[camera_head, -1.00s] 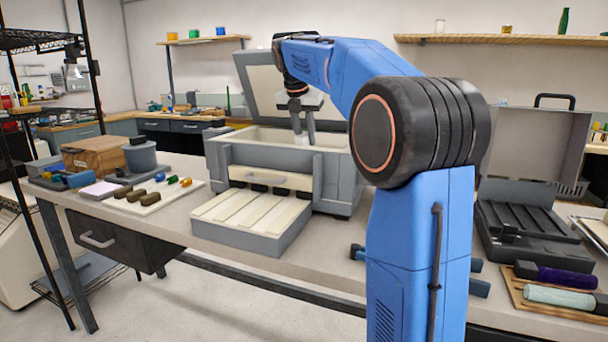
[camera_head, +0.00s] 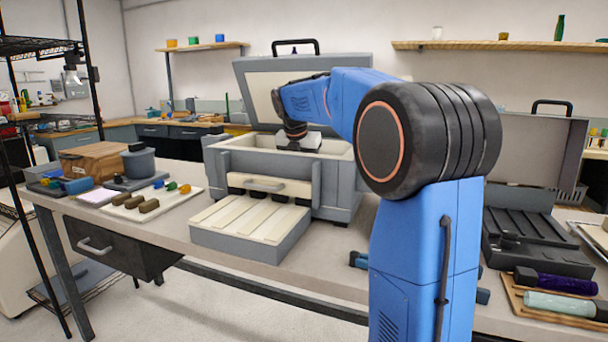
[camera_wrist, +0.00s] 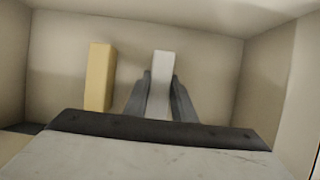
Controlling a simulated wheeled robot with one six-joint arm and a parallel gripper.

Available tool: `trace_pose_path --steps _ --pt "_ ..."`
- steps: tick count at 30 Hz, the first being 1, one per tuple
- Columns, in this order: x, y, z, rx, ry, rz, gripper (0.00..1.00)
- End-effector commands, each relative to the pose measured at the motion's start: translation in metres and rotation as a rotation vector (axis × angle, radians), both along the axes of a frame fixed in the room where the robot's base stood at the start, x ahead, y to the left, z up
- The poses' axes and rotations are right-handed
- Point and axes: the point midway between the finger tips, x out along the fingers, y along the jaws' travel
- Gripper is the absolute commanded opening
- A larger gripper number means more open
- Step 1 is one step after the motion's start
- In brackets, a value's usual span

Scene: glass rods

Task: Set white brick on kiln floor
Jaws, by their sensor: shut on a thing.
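In the wrist view my gripper (camera_wrist: 160,92) is shut on the white brick (camera_wrist: 162,70), with one finger on each side of it. Both are inside the kiln, above or at its pale floor (camera_wrist: 205,70); I cannot tell whether the brick touches the floor. In the head view the kiln (camera_head: 332,188) is a grey box with a pale lining and its lid (camera_head: 262,95) raised. My gripper reaches down through its open top there, and the kiln's front wall hides the fingers and brick.
A yellowish brick (camera_wrist: 99,75) stands left of the white brick, with a gap between them. The kiln's inner walls (camera_wrist: 270,75) enclose the space. A slotted pale tray (camera_head: 250,222) projects at the kiln's front. Dark brown pieces (camera_head: 148,206) lie on a board to the left.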

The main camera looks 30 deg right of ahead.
Motion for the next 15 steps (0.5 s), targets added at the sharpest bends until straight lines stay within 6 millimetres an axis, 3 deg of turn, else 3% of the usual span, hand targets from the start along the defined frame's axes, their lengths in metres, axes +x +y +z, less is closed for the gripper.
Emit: trace_pose_path --steps 7,8,10,15 --pt "-0.0001 0.0 -0.0021 0.0 0.0 0.0 0.0" --pt "-0.0001 0.0 -0.0026 0.0 0.001 0.0 0.26" --pt "0.0 0.0 -0.0023 0.0 0.0 0.0 0.42" --pt "0.0 0.0 -0.0023 0.0 0.0 0.0 0.42"
